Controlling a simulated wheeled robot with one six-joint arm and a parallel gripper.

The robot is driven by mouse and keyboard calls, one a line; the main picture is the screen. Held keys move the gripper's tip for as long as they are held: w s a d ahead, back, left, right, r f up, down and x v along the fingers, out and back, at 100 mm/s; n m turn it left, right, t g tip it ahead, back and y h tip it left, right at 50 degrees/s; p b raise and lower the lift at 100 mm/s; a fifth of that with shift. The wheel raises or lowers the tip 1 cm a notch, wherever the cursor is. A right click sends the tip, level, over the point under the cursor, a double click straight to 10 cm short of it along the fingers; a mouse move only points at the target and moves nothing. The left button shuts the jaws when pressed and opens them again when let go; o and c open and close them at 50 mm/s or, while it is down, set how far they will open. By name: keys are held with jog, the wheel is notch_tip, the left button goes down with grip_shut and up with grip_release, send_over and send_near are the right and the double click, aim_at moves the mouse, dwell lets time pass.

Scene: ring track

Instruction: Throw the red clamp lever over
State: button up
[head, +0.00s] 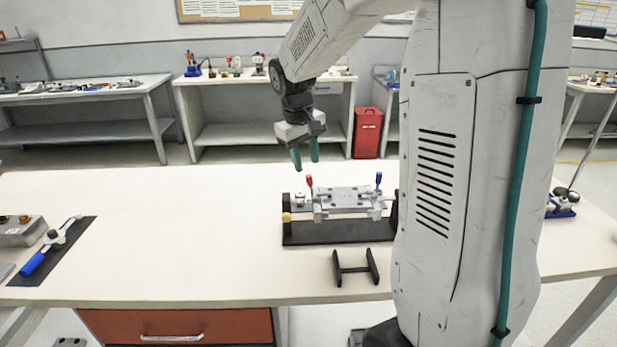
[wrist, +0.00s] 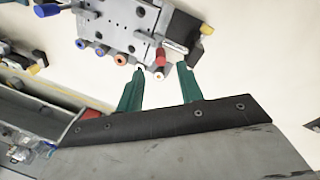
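The red clamp lever (head: 309,181) stands upright at the left end of a grey clamping fixture (head: 348,199). The fixture sits on a black base (head: 335,232) on the table. My gripper (head: 306,164) points down just above the red lever, its two teal fingers apart with nothing held. In the wrist view the red lever (wrist: 160,57) shows between and just beyond the tips of my gripper (wrist: 160,69). No contact can be made out. A blue lever (head: 378,178) stands upright at the fixture's right end.
A small black stand (head: 356,268) lies in front of the fixture. A blue-handled tool (head: 45,255) lies on a black mat at the far left, beside a grey box (head: 20,234). The tabletop (head: 180,235) left of the fixture is clear. My arm hides the table to its right.

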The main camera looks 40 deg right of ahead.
aim_at(309, 176)
jog(key=f, duration=0.4)
jog(key=d+f, duration=0.1)
jog(key=f, duration=0.1)
grip_shut()
